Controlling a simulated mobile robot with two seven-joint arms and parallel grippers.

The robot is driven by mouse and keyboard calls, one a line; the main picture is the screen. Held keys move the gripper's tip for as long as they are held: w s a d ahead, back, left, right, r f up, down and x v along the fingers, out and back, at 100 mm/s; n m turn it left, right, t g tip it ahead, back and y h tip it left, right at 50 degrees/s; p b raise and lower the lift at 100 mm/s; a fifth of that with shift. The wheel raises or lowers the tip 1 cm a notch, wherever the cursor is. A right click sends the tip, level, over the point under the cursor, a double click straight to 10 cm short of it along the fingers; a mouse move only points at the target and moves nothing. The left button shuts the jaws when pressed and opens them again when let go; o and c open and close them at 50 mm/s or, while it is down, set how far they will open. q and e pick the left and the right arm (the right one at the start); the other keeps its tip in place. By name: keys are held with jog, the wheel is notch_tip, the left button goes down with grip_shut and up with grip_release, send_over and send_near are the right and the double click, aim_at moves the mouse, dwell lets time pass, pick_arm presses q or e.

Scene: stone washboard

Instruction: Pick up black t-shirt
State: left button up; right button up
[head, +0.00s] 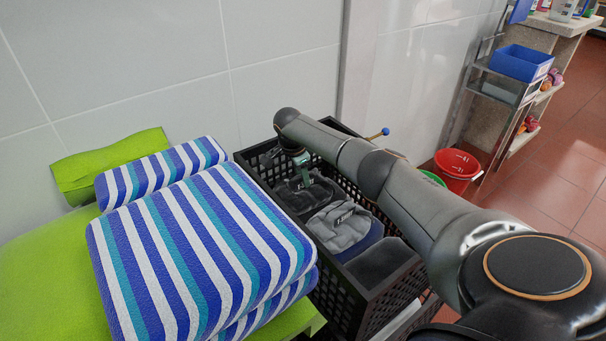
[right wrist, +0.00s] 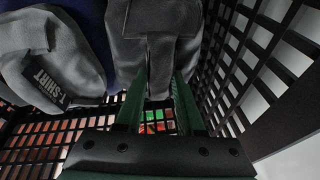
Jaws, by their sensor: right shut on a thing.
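A folded black t-shirt (head: 312,199) sits in the far part of the black crate (head: 376,292). My right gripper (head: 306,180) reaches down into the crate from above at this shirt. In the right wrist view, the two green fingers of the right gripper (right wrist: 157,90) are shut on the dark cloth of the black t-shirt (right wrist: 152,52), one finger on each side. The shirt's lower side and its contact with the crate are hidden. My left gripper is not in view.
A grey t-shirt (head: 341,226) with a label lies beside the black one; it also shows in the right wrist view (right wrist: 45,70). Striped folded towels (head: 200,250) stand left of the crate on a green surface (head: 40,280). A tiled wall (head: 280,60) rises behind.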

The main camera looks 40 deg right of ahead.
grip_shut()
dwell(0.8)
